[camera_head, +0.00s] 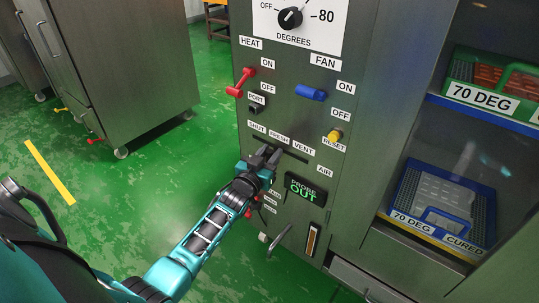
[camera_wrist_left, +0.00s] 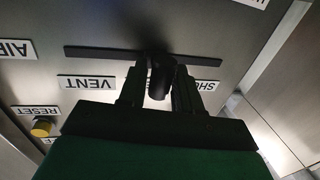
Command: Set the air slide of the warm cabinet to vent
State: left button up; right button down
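The air slide's dark slot (camera_head: 295,157) runs under the labels SHUT, FRESH and VENT on the cabinet front. In the left wrist view the picture is upside down, with the VENT label (camera_wrist_left: 86,82) left of the slide's black knob (camera_wrist_left: 160,76) and the SHUT label (camera_wrist_left: 207,86) to its right. The knob stands about mid-slot, near FRESH, whose label is hidden in that view. My left gripper (camera_head: 266,155) is at the slot, its fingers (camera_wrist_left: 160,88) on both sides of the knob and seemingly against it. My right gripper is out of view.
A red heat lever (camera_head: 241,82), blue fan lever (camera_head: 311,93) and yellow reset button (camera_head: 334,136) sit above the slot. A lit PROBE OUT display (camera_head: 306,190) is below. A glazed compartment with a blue tray (camera_head: 407,190) stands right. Green floor (camera_head: 150,190) is open left.

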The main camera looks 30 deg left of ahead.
pick_arm(q)
grip_shut()
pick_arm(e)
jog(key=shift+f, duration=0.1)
